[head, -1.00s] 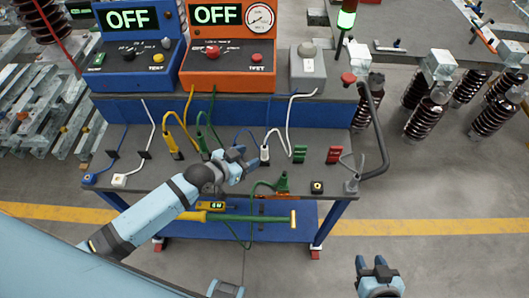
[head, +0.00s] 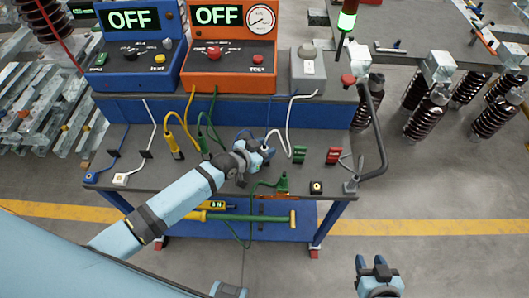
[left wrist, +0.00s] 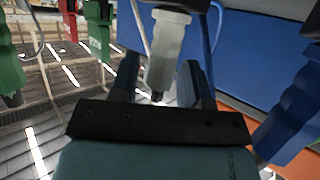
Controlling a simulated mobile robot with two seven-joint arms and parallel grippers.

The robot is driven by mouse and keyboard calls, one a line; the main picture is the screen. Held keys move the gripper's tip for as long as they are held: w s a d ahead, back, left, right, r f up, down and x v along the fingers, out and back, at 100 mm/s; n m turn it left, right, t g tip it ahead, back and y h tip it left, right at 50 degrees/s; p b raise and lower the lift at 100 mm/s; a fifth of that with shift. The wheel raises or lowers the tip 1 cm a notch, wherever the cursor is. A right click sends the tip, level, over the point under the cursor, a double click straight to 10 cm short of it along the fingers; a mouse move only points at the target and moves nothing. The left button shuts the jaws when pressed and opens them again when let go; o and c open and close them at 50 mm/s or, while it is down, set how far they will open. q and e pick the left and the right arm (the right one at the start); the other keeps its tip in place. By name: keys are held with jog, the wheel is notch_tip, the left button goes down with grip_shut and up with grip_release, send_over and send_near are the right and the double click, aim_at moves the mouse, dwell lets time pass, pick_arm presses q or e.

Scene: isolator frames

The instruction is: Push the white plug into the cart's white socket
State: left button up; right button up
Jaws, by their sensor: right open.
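The white plug (left wrist: 166,50) shows in the left wrist view between the two fingers of my left gripper (left wrist: 158,82), with a gap on its left side. In the head view the left gripper (head: 268,153) covers the plug; only its white cable (head: 280,135) shows. The left gripper looks open around the plug. The white socket (head: 120,180) sits at the front left of the cart top, well left of the gripper. My right gripper (head: 378,268) is open and empty, low at the right, off the cart.
Blue (head: 138,55) and orange (head: 228,60) consoles stand behind. A bent handle (head: 380,130) rises at the right.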

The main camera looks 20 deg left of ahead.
pick_arm(q)
grip_shut()
jog(key=shift+r, duration=0.1)
notch_tip(320, 180, up, 20)
dwell(0.4)
jog(key=shift+s, duration=0.1)
